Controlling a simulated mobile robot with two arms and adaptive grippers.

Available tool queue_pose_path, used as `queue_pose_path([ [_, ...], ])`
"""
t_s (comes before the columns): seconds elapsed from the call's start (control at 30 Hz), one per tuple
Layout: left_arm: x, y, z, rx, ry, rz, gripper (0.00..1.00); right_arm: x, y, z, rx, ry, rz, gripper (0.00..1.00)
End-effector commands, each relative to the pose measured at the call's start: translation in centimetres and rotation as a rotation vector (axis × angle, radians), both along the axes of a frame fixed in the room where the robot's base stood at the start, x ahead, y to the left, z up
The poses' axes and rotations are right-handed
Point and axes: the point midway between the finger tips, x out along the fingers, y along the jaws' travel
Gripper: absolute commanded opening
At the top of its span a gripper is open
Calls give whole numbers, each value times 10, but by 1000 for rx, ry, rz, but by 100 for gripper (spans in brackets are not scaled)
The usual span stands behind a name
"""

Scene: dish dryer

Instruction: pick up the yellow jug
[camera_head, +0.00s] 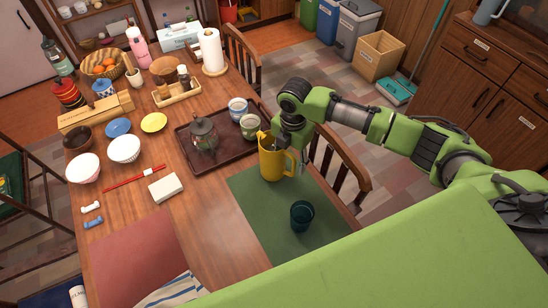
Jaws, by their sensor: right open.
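The yellow jug (272,160) stands upright on the wooden table, at the far edge of a green placemat (257,202), with its handle on its right side. My right gripper (284,147) is at the jug's upper right, close to the rim and the top of the handle. The gripper is open. From this view I cannot tell whether its fingers touch the jug. The gripper hides part of the jug's rim. My left gripper is not in view.
A dark teal cup (302,216) stands on the placemat. A brown tray (185,137) left of the jug holds a teapot (203,136) and two cups. A wooden chair (336,171) stands along the table's right edge. Bowls (124,149) and small dishes are at the left.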

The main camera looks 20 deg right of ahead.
Motion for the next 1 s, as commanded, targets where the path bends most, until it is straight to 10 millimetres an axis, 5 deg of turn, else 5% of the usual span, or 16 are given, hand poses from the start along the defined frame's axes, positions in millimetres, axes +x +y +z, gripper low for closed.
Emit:
queue_pose_path([
  [0.07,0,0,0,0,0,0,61,0,0,0,0,0,0,48],
  [0.27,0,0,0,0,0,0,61,0,0,0,-1,1,0,0],
  [1.0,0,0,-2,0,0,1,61,2,1,20,3,-4,-2,0],
])
